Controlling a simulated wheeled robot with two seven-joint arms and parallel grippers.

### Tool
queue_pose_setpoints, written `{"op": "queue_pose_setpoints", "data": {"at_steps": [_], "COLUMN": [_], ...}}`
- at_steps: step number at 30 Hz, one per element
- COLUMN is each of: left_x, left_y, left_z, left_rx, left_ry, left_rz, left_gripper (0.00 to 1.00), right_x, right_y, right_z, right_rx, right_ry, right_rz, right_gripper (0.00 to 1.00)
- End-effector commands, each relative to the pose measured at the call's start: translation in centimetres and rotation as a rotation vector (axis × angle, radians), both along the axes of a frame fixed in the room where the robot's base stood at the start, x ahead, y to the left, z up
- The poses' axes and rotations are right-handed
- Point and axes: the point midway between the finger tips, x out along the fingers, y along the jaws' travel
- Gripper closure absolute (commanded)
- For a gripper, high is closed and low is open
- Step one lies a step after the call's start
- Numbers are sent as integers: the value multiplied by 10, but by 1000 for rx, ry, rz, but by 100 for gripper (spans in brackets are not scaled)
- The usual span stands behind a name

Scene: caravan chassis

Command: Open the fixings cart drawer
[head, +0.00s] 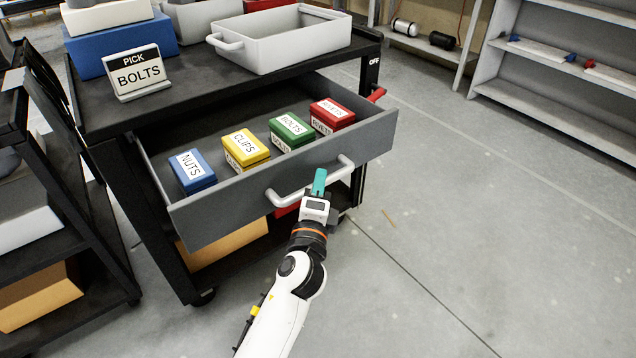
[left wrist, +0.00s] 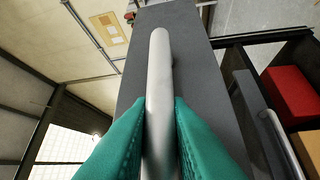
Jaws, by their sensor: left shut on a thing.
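The fixings cart drawer (head: 225,214) is pulled well out in the head view. Inside it stand a blue NUTS box (head: 192,171), a yellow CLIPS box (head: 245,150), a green BOLTS box (head: 290,131) and a red box (head: 332,115). My left gripper (head: 319,183) is at the drawer's light grey handle (head: 286,199), toward its right end. In the left wrist view its teal fingers (left wrist: 160,135) are shut on the handle bar (left wrist: 159,75), one on each side. The drawer front (left wrist: 204,60) fills the middle behind it. My right gripper is not in view.
The black cart top (head: 195,88) holds a PICK BOLTS sign (head: 137,73), an empty grey tray (head: 285,45) and blue bins. A second cart (head: 60,230) stands close at left. Shelves (head: 560,75) are at back right. The floor (head: 480,220) at right is clear.

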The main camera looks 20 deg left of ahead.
Motion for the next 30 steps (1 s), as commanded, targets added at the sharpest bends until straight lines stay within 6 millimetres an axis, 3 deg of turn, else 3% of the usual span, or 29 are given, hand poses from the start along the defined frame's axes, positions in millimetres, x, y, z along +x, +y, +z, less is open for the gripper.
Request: {"op": "queue_pose_setpoints", "data": {"at_steps": [2, 3, 7, 15, 19, 23, 30], "left_x": [0, 0, 0, -1, -10, -33, -86], "left_y": [0, 0, 0, 0, -1, -4, -9], "left_z": [-2, -2, -1, -1, -3, -8, -17], "left_rx": [-2, -2, -1, -1, -1, -3, -3], "left_ry": [3, 3, 3, 1, 3, 5, 6], "left_rz": [0, 0, 0, 0, 0, -1, 1], "left_gripper": [100, 81, 62, 62, 62, 62, 62], "right_x": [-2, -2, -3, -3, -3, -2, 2], "right_y": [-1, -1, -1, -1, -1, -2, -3], "right_z": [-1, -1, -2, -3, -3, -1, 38], "right_rx": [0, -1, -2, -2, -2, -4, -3], "right_ry": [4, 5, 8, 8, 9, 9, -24], "right_rz": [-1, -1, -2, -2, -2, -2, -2], "right_gripper": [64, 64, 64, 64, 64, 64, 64]}}
